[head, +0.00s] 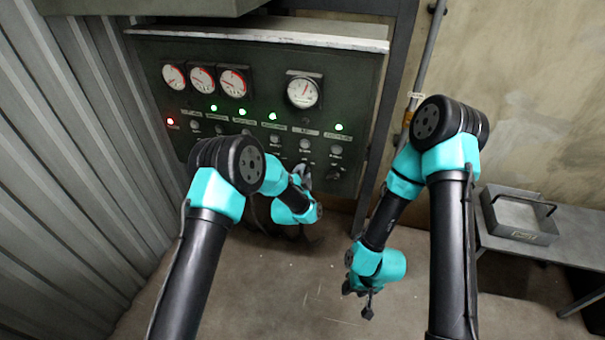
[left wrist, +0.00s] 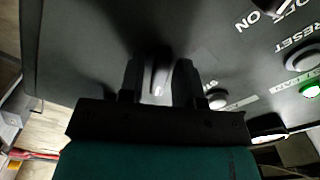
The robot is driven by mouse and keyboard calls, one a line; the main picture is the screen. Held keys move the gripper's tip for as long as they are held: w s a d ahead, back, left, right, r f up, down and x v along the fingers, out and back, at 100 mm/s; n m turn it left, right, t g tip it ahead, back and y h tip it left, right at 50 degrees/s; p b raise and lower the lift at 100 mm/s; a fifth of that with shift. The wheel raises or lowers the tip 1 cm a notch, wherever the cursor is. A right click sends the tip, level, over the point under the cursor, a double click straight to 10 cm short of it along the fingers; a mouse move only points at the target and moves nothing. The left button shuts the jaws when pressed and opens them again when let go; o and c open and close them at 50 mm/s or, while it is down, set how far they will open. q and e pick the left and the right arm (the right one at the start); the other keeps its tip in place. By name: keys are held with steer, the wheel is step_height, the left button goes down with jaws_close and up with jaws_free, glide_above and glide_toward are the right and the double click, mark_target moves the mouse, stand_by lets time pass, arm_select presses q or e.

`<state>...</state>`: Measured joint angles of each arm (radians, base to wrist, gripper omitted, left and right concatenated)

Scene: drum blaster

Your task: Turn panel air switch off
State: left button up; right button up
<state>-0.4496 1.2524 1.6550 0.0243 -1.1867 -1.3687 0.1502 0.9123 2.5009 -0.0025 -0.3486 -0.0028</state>
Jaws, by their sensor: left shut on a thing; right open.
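The dark green control panel (head: 265,65) stands at the back left, with dials, lit lamps and rows of knobs. My left gripper (head: 302,178) is at the panel's lower right part. In the left wrist view, my left gripper (left wrist: 158,82) is shut around a dark switch knob (left wrist: 158,72) that sticks out of the panel. The knob's label is hidden, so its name and setting cannot be read. My right gripper (head: 364,302) is open and empty, low over the floor and away from the panel.
Another switch (left wrist: 252,18) beside an ON label and a button by RESET (left wrist: 303,58) are close by. A grey table (head: 540,238) with a metal tray (head: 515,235) stands at the right. A corrugated wall (head: 70,190) bounds the left. The floor is mostly clear.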

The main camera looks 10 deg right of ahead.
arm_select(q)
steer(key=shift+n, duration=0.5)
steer(key=n, duration=1.1)
stand_by(0.5)
steer(key=o, duration=0.6)
steer(key=shift+s, duration=0.1)
steer(key=v, duration=1.7)
